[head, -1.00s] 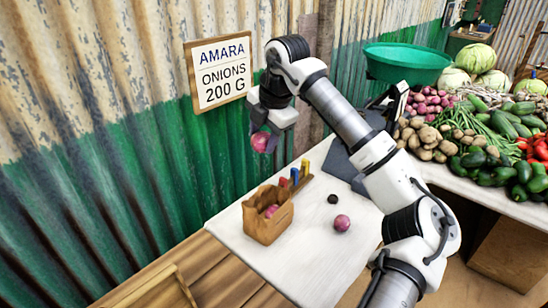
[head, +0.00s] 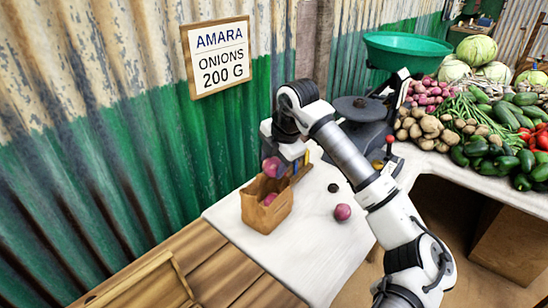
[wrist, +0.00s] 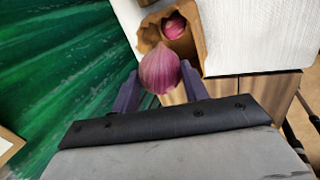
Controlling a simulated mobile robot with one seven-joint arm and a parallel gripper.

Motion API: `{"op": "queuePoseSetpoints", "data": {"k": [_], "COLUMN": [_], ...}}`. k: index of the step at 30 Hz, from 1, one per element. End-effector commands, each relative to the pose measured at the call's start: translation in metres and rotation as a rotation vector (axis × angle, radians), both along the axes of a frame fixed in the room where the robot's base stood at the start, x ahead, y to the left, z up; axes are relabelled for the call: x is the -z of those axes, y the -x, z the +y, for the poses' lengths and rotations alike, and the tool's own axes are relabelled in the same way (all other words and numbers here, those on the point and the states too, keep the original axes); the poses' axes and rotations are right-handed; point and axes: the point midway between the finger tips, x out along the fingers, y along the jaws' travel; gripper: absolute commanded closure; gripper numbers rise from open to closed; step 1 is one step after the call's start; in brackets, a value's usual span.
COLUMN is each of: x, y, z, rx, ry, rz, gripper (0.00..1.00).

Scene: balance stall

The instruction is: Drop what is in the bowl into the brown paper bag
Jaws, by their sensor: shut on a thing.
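The brown paper bag (head: 266,218) stands open on the white table, with a purple onion (head: 269,199) inside it. My gripper (head: 279,160) is shut on another purple onion (head: 271,167) and holds it just above the bag's mouth, near its back edge. In the wrist view, the held onion (wrist: 159,70) sits between the fingers and overlaps the near rim of the bag (wrist: 200,42); the onion inside (wrist: 174,26) shows beyond it. A wide green bowl (head: 405,52) stands at the back; I cannot tell what is inside it.
A loose onion (head: 342,212) and a small dark round piece (head: 333,188) lie right of the bag. A dark scale (head: 360,108) stands behind my arm. Heaped vegetables fill the right. The corrugated wall is close on the left; the table front is clear.

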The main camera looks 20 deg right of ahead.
Motion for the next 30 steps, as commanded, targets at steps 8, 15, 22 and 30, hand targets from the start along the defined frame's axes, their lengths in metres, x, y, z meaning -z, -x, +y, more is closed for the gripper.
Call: {"op": "queuePoseSetpoints", "data": {"k": [8, 15, 22, 30], "x": [0.002, 0.002, 0.002, -0.028], "y": [0.0, 0.0, 0.0, 0.01], "z": [0.0, 0.0, 0.0, -0.006], "rx": [0.0, 0.0, 0.0, 0.003], "ry": [0.0, 0.0, 0.001, 0.003], "rz": [-0.001, -0.001, 0.0, -0.003], "gripper": [0.8, 0.3, 0.3, 0.3]}}
